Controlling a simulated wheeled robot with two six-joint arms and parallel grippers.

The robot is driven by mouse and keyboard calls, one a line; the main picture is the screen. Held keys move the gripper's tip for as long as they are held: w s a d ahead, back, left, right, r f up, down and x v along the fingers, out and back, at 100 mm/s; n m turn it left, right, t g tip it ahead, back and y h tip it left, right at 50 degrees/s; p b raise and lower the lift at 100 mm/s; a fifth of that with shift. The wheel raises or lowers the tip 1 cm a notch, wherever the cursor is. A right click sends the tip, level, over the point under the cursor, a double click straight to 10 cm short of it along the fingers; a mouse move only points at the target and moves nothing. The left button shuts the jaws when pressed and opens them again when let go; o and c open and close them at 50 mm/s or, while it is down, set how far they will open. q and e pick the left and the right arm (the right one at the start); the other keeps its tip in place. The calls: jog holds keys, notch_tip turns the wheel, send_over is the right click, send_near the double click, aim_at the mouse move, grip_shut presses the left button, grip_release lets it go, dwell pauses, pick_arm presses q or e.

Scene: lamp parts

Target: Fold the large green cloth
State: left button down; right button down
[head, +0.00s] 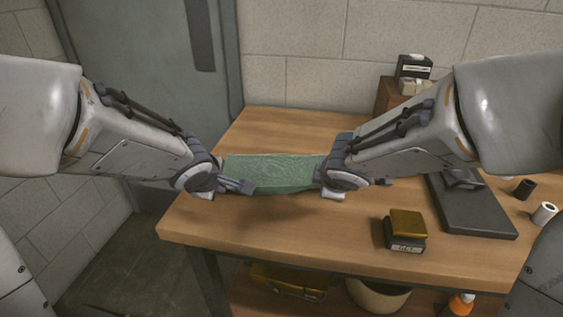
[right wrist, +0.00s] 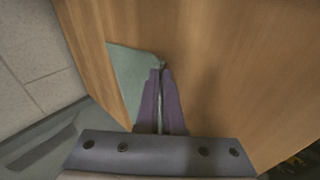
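The large green cloth (head: 275,172) is stretched between my two grippers over the near left part of the table. Its lower edge sags in the middle, with a shadow on the wood below. My left gripper (head: 246,187) is at its left edge and appears shut on it; the fingertips partly overlap the cloth. My right gripper (head: 322,176) is at its right edge, its fingers mostly hidden by the wrist in the head view. In the right wrist view, the right fingers (right wrist: 161,72) are shut on a corner of the cloth (right wrist: 132,72).
The wooden table (head: 290,236) is clear in front of the cloth. To the right are a small black box with a yellow top (head: 405,226), a dark flat slab (head: 470,208), and a white roll (head: 544,213). A grey door (head: 150,70) stands behind left.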

pick_arm(q)
jog(key=c, duration=0.7)
grip_release()
pick_arm(e)
jog(key=c, duration=0.7)
grip_release()
pick_arm(q)
jog(key=s+r, duration=0.1)
jog(key=r, duration=0.2)
jog(key=s+r, duration=0.1)
jog(key=r, duration=0.2)
jog(key=s+r, duration=0.2)
jog(key=r, duration=0.1)
jog(key=shift+a, duration=0.35)
pick_arm(e)
jog(key=s+r, duration=0.1)
jog(key=r, duration=0.2)
jog(key=s+r, duration=0.1)
jog(key=r, duration=0.2)
jog(key=s+r, duration=0.2)
jog(key=r, duration=0.1)
jog(key=shift+a, duration=0.35)
